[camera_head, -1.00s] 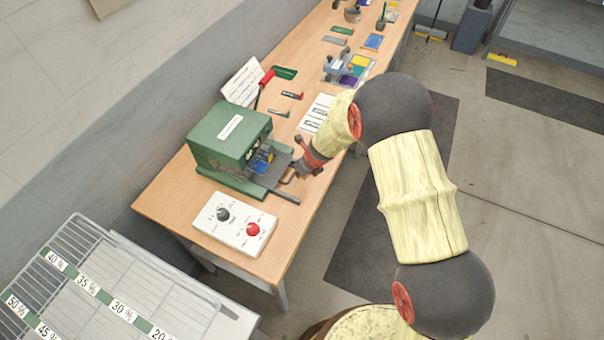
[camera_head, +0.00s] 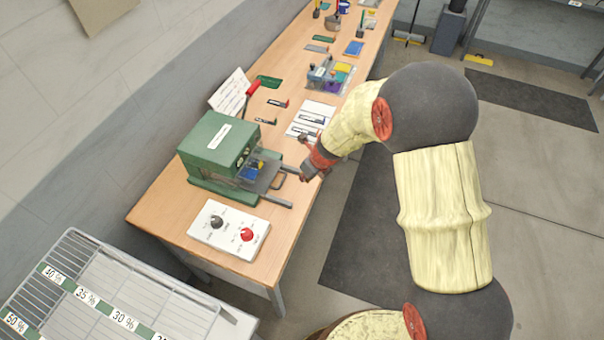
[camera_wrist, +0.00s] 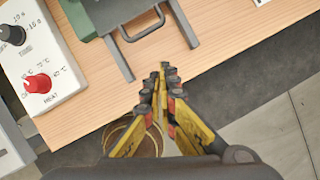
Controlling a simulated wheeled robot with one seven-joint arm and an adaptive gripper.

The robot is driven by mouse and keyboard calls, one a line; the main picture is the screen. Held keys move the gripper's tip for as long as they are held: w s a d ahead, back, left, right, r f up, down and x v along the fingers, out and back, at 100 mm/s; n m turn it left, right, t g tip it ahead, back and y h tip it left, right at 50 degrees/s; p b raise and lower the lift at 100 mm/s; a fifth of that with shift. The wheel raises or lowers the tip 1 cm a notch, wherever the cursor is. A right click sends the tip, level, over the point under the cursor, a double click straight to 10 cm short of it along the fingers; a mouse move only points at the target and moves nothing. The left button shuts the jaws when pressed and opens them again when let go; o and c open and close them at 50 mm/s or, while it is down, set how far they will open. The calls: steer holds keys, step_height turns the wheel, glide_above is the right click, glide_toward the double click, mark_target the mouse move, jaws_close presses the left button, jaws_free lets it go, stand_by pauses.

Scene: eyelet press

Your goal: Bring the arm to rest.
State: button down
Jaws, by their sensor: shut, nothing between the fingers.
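My gripper (camera_head: 307,170) is near the right edge of the wooden table, just right of the green press's front rails. In the wrist view my gripper (camera_wrist: 164,70) is shut, with its fingertips together and nothing between them. The fingertips lie over the table edge, apart from the press tray. My arm (camera_head: 440,190) bends from the lower right up and over to the table. The green press (camera_head: 215,145) stands on the table with a tray handle (camera_head: 279,181) at its front, also seen in the wrist view (camera_wrist: 142,26).
A white control box (camera_head: 228,230) with a black knob and a red knob stands in front of the press. A wire rack (camera_head: 110,290) with percent labels is at lower left. Small tools lie along the table (camera_head: 290,225). The floor to the right is open.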

steer(key=shift+s+r, duration=0.1)
steer(key=shift+r, duration=0.15)
